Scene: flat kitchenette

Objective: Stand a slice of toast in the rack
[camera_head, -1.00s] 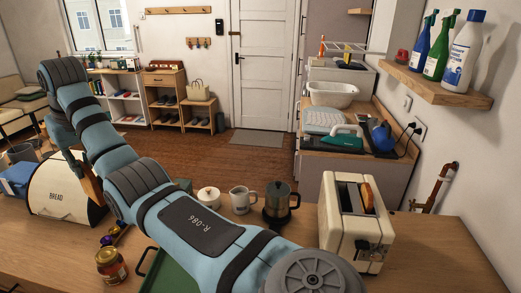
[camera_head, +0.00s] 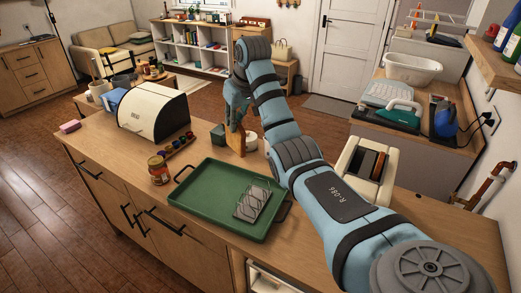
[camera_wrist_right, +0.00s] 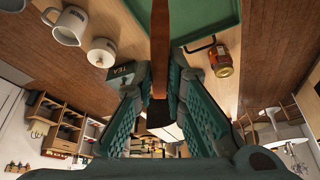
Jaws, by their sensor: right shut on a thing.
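My right gripper (camera_head: 237,120) is shut on a slice of toast (camera_head: 238,141), which hangs upright below the fingers over the counter, behind the tray. In the right wrist view the slice (camera_wrist_right: 160,45) shows edge-on between the fingers (camera_wrist_right: 160,95). The toast rack (camera_head: 253,204), of grey wire, stands on the right part of a green tray (camera_head: 205,205) and looks empty. The gripper is behind and apart from it. The cream toaster (camera_head: 352,163) stands at the right, partly hidden by my arm; something brown shows in its slot. My left gripper is not in view.
A jar (camera_head: 158,171) and a row of small pots (camera_head: 178,145) stand left of the tray. The bread bin (camera_head: 152,112) is behind them. A tea tin (camera_wrist_right: 120,76), a white lidded pot (camera_wrist_right: 103,51) and a mug (camera_wrist_right: 68,26) are near the gripper.

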